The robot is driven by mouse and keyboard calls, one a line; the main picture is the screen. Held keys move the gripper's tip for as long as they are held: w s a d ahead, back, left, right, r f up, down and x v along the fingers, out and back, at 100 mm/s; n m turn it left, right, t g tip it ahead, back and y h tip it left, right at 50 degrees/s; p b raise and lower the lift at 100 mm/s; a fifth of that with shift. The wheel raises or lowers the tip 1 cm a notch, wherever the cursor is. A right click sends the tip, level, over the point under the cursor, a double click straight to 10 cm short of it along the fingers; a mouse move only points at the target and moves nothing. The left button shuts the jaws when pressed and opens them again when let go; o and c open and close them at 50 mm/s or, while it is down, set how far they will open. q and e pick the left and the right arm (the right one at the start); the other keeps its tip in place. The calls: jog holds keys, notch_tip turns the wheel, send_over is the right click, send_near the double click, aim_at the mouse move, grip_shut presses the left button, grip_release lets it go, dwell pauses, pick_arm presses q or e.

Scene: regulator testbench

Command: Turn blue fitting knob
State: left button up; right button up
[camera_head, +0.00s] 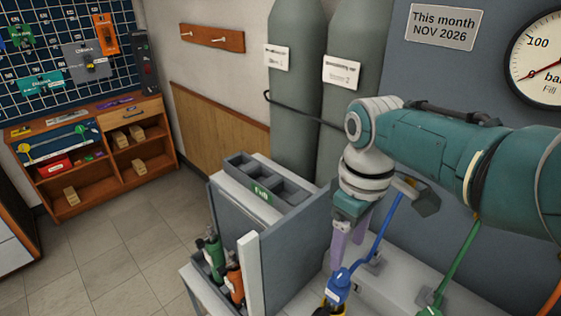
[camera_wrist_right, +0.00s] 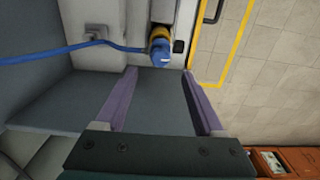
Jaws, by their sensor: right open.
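The blue fitting knob (camera_head: 339,281) sits at the lower end of a blue hose (camera_head: 377,243) in the head view, with a yellow part below it. In the right wrist view the blue fitting (camera_wrist_right: 160,50) shows beyond the fingertips, near the middle, with the yellow collar above it and the hose running left. My right gripper (camera_head: 343,250) has purple fingers, hanging down just above and behind the fitting. In the wrist view its fingers (camera_wrist_right: 158,72) are spread, with nothing held between them. My left gripper is not in view.
A green hose (camera_head: 459,262) and fitting stand to the right. A grey compartment tray (camera_head: 269,183) and upright panels stand left, with green and orange cylinders (camera_head: 235,282) below. Grey tanks (camera_head: 297,90) stand behind. Open floor lies left.

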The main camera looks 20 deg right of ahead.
jog(key=shift+r, duration=1.4)
